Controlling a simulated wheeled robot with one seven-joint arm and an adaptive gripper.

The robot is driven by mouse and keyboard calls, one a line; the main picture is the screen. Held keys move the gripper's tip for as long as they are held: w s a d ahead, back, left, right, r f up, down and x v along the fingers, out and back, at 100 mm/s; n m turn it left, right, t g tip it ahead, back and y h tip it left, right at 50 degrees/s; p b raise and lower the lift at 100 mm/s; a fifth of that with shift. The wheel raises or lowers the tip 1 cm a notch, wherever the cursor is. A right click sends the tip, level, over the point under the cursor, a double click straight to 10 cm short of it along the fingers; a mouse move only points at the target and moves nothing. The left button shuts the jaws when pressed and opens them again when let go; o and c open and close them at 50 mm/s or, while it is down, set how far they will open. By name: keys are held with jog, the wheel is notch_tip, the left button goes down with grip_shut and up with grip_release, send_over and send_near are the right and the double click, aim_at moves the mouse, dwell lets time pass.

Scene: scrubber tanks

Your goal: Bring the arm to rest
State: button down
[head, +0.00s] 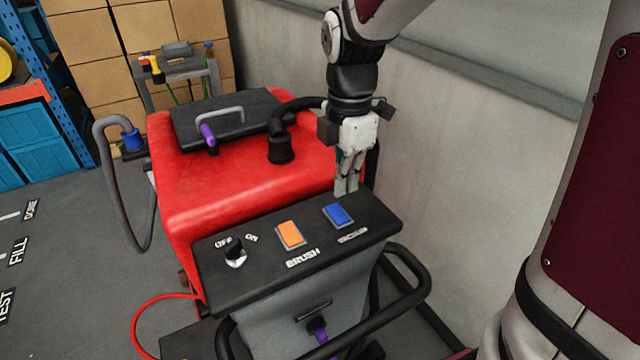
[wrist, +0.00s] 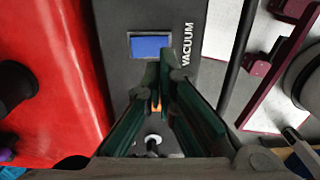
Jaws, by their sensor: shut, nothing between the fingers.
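My gripper (head: 346,188) points down over the back edge of the black control panel (head: 215,280), close behind the blue vacuum button (head: 339,215). Its fingers are together with nothing between them. In the wrist view the fingertips (wrist: 163,62) show just beside the blue button (wrist: 150,47), which is not covered. I cannot tell whether the fingertips touch the panel. The orange brush button (head: 290,235) and the black OFF/ON knob (head: 235,253) sit further left on the panel.
The red scrubber tank (head: 240,185) with a black lid (head: 225,115) and hose stands behind the panel. A black handlebar (head: 410,275) curves around the panel's front and right. A pale wall (head: 480,130) is close on the right. Open floor (head: 85,280) lies left.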

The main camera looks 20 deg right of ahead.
dwell(0.4)
jog(key=s+r+m+t, duration=0.2)
jog(key=s+r+m, duration=0.3)
jog(key=m, duration=0.5)
jog(key=s+r+m+t, duration=0.3)
jog(key=s+r+m, duration=0.2)
jog(key=s+m, duration=0.5)
jog(key=shift+r+t, duration=0.25)
jog(key=shift+t, duration=0.05)
jog(key=shift+s, duration=0.1)
